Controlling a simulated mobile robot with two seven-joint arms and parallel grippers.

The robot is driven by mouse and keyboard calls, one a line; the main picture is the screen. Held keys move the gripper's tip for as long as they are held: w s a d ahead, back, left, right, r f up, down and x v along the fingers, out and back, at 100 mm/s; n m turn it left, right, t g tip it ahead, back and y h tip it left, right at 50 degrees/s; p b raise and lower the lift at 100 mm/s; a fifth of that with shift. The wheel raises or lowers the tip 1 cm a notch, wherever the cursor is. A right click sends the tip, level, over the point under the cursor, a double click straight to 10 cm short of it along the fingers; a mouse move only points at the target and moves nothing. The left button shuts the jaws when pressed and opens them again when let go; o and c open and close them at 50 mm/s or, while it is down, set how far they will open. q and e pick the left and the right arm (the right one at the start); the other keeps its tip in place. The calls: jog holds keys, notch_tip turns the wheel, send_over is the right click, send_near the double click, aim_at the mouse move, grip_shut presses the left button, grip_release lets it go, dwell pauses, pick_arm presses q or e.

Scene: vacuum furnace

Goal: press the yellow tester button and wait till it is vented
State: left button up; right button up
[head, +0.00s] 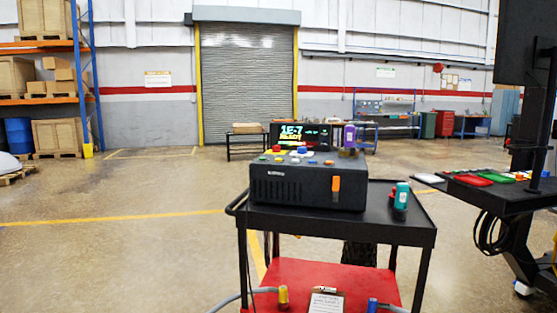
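A black tester box (308,186) stands on the top shelf of a black cart (390,232). Several small coloured buttons (297,157) sit on its top, among them red, blue and orange ones. They are too small for me to single out the yellow one surely. An upright display (303,136) at its back shows "1E-7" in green, with a yellow word below that I cannot read surely. An orange lever or handle (336,190) is on the tester's front face. Neither of my grippers is in view, and nothing touches the tester.
A teal and white bottle-like object (401,197) stands on the cart, right of the tester. The red lower shelf (300,273) holds a clipboard (326,301) and hose ends. A black stand with a tray (500,190) is at right. Open floor (120,250) lies left.

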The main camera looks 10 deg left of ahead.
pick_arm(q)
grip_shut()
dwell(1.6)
